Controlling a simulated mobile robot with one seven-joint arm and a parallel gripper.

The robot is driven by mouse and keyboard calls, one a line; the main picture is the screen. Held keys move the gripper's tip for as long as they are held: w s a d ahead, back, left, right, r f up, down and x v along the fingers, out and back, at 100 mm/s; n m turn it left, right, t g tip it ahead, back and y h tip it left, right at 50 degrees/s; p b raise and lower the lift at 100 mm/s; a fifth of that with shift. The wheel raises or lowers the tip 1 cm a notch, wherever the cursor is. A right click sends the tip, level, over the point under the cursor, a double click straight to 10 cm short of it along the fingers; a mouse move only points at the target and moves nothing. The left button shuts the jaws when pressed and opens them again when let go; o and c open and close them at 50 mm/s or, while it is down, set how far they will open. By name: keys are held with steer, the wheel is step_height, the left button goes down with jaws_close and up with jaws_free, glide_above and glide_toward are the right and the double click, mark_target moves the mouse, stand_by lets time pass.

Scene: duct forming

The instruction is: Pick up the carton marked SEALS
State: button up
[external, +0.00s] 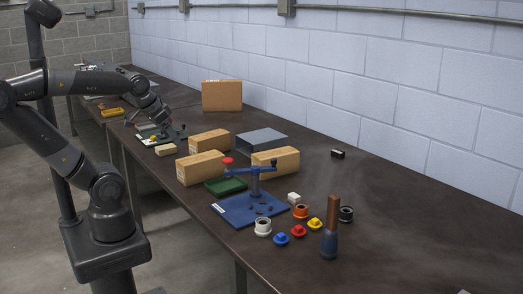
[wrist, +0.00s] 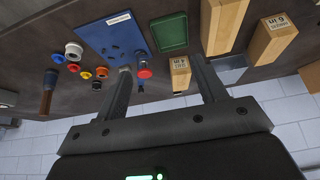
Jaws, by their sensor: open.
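Three long tan cartons lie on the dark bench in the external view: a rear-left one (external: 209,140), a front-left one (external: 202,168) and a right one (external: 277,163). All three also show in the wrist view, one small-looking (wrist: 180,75), one at the top (wrist: 222,25) and one at the right (wrist: 272,40). Printed labels show on two end faces there, but I cannot read SEALS on any. My gripper (external: 172,132) is over the bench left of the cartons. In the wrist view my gripper (wrist: 161,66) is open, with nothing held between its fingers.
A blue plate with a hand press (external: 240,210), a green tray (external: 225,186) and a grey metal box (external: 262,140) stand close to the cartons. A larger brown box (external: 221,95) stands by the wall. The right bench is mostly clear.

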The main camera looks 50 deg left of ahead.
steer(key=o, duration=0.7)
steer(key=shift+w, duration=0.1)
steer(key=m+g, duration=0.1)
steer(key=g, duration=0.1)
glide_above(276, 153)
steer(key=s, duration=0.3)
step_height(276, 153, down, 11)
steer(key=shift+w+f, duration=0.1)
steer(key=shift+f, duration=0.05)
steer(key=x, duration=0.5)
steer(key=shift+w+d+f, duration=0.1)
steer(key=shift+w+f, duration=0.1)
steer(key=shift+f, duration=0.15)
steer(key=shift+a+x, duration=0.15)
steer(key=shift+x, duration=1.2)
steer(key=shift+a+x, duration=0.1)
steer(key=shift+x, duration=1.2)
